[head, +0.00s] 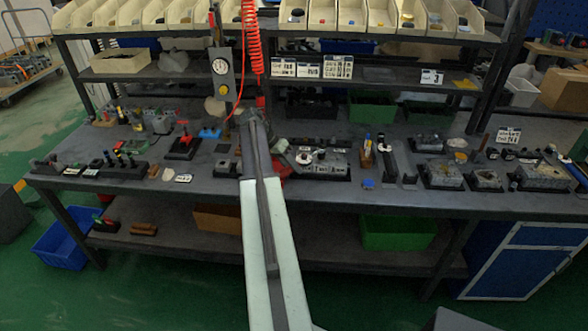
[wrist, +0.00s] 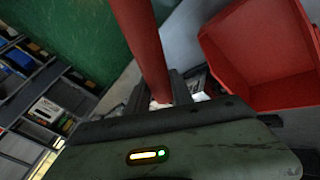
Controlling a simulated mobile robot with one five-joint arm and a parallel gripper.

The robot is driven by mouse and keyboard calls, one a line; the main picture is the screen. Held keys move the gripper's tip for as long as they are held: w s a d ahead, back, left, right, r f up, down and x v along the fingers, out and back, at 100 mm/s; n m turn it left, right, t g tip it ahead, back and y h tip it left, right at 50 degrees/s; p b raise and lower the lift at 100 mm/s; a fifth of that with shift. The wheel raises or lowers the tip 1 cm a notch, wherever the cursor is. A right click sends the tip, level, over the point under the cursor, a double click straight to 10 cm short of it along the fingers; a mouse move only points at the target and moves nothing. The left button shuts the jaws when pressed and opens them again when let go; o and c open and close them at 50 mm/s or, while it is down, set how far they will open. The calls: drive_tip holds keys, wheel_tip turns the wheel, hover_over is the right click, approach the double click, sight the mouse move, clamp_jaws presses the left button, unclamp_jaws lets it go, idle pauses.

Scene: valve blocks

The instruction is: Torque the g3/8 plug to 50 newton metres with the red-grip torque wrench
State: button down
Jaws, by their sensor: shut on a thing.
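My gripper (wrist: 158,92) is shut on a red cylindrical grip (wrist: 144,40), which fits the red-grip torque wrench. The grip runs up out of the top of the wrist view, and the rest of the tool is not visible there. In the head view my arm reaches over the middle of the bench and hides the held tool. A grey valve block (head: 322,164) with round fittings sits on a black base just right of my arm. More grey blocks (head: 443,174) stand to the right. I cannot tell which plug is the g3/8 one.
A red open bin (wrist: 262,55) is close to the right of the held grip. Several small tools and holders crowd the bench (head: 400,198). A gauge panel (head: 221,75) and a coiled red hose (head: 252,45) hang near my arm. Shelves of bins line the back.

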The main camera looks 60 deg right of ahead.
drive_tip(key=shift+w+d+m+y, duration=0.25)
drive_tip(key=shift+w+m+y, duration=0.05)
drive_tip(key=shift+w+m, duration=0.45)
drive_tip(key=shift+s+a+n+h, duration=0.2)
drive_tip(key=shift+s+n, duration=0.2)
drive_tip(key=shift+s, duration=0.05)
drive_tip(key=shift+s+a+n+h, duration=0.2)
drive_tip(key=shift+s+n, duration=0.15)
drive_tip(key=shift+s, duration=0.1)
drive_tip(key=shift+s+n, duration=0.3)
drive_tip(key=shift+s+a, duration=0.1)
drive_tip(key=shift+s+a+n+t+h, duration=0.2)
drive_tip(key=shift+s+n+t+h, duration=0.3)
drive_tip(key=shift+s+n, duration=0.55)
drive_tip(key=shift+s, duration=0.15)
drive_tip(key=shift+s+n+h, duration=0.5)
drive_tip(key=shift+s+n, duration=0.25)
drive_tip(key=shift+s, duration=0.55)
